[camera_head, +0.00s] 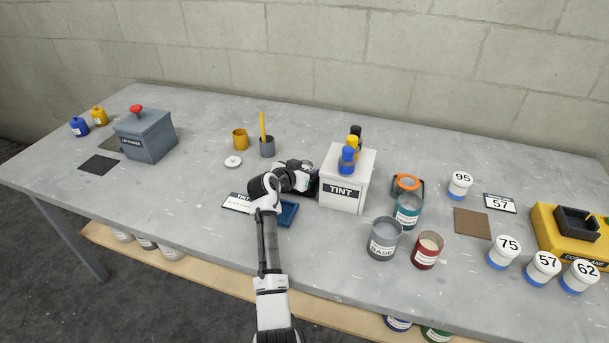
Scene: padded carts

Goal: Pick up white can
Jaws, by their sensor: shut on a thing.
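My gripper (308,180) is at the middle of the table, just left of the white box labelled TINT (341,187). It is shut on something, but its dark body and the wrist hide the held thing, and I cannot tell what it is. Several white cans with blue bottoms stand upright at the right, well apart from my gripper: one marked 95 (460,185), one marked 75 (503,252), one marked 57 (543,268) and one marked 62 (580,276).
Blue and yellow bottles (347,160) stand on the TINT box. Open paint cans, including the grey BASE can (384,239) and a red can (427,250), stand to its right. A blue tray (288,214) lies beneath my arm. A grey machine (146,136) stands left; the table's left front is clear.

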